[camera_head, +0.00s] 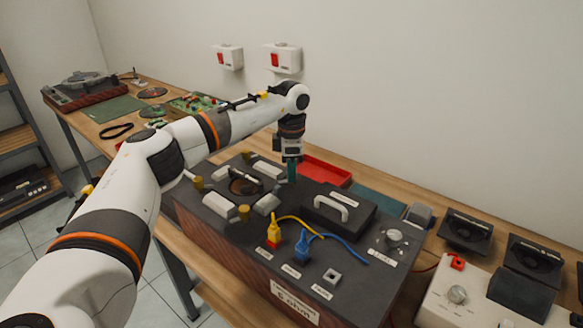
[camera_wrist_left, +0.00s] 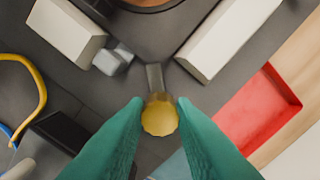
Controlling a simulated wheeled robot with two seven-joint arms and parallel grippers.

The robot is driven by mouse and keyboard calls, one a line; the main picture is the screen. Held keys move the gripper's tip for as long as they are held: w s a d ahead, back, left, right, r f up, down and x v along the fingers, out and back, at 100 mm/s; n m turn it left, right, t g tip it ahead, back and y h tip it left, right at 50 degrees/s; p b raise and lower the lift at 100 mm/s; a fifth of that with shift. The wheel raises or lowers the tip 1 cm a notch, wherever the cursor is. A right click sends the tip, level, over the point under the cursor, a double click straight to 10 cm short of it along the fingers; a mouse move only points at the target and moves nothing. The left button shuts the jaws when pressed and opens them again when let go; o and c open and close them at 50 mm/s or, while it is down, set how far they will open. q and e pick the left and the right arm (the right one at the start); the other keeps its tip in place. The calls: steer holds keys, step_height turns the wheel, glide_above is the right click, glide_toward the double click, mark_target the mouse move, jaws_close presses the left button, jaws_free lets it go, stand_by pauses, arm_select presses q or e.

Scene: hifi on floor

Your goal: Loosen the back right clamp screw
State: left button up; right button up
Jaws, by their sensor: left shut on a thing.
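The brass-yellow back right clamp screw (camera_wrist_left: 160,118) is between the teal fingertips of my left gripper (camera_wrist_left: 159,112) in the left wrist view. The fingers are shut on its sides. In the head view my left gripper (camera_head: 292,172) points down at the back right of the round opening (camera_head: 243,186) in the dark box's top, and it hides that screw. Other brass clamp screws stand around the opening, at the left (camera_head: 198,183), the front (camera_head: 243,213) and the back (camera_head: 246,155). My right gripper is not in view.
Pale blocks (camera_wrist_left: 225,38) flank the screw. A red tray (camera_head: 322,170) lies behind the box. A black lid with a white handle (camera_head: 331,207) is right of the gripper. Yellow (camera_head: 274,232) and blue (camera_head: 303,246) plugs with cables stand in front.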

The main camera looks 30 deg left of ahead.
arm_select(q)
steer(key=n+p, duration=0.2)
steer(key=n, duration=0.3)
steer(key=shift+r+p, duration=0.1)
steer(key=shift+p, duration=0.2)
steer(key=n+p, duration=0.2)
steer(key=n, duration=0.3)
steer(key=n+p, duration=0.2)
steer(key=n, duration=0.3)
steer(key=shift+n, duration=0.4)
steer(key=n+p, duration=0.2)
steer(key=n, duration=0.2)
steer(key=shift+n, duration=0.7)
steer(key=o, duration=1)
